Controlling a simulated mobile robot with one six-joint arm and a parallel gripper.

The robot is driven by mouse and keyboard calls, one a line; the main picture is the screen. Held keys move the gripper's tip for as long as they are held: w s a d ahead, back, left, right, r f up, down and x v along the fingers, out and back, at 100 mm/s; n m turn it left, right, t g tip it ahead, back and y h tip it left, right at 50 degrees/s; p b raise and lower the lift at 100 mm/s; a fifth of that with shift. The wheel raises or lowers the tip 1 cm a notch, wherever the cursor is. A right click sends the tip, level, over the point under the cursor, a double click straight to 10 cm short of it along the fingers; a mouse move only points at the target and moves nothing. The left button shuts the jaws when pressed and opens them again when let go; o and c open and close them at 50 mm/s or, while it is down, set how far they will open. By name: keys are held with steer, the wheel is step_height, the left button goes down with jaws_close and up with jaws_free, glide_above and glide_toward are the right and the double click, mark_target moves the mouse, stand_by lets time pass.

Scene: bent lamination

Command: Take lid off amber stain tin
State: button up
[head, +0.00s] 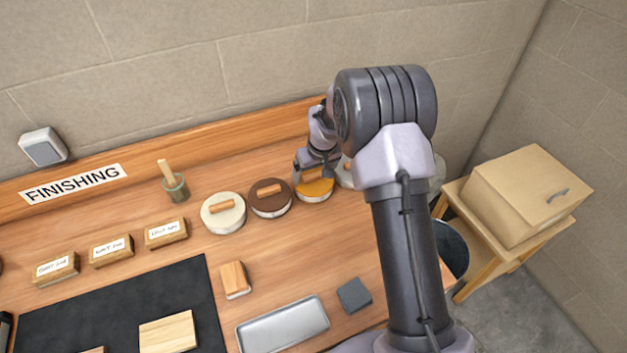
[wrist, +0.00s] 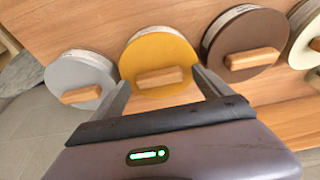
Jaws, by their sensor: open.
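The amber stain tin (wrist: 158,52) has a round amber lid with a wooden bar handle (wrist: 160,77) across it. In the wrist view the lid is on the tin. My gripper (wrist: 158,82) is open, with one finger on each side of the handle in the picture; I cannot tell whether the fingers touch anything. In the head view the amber tin (head: 315,190) stands at the back of the bench, and my gripper (head: 315,172) is over it, hiding part of its lid.
A brown-lidded tin (head: 270,198) and a cream-lidded tin (head: 223,213) stand left of the amber tin. A grey-lidded tin (wrist: 80,80) stands close on its other side. A metal tray (head: 282,325) and a grey block (head: 354,295) lie nearer the front.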

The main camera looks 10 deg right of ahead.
steer(key=c, duration=1.4)
steer(key=shift+c, duration=0.3)
steer(key=shift+r, duration=0.1)
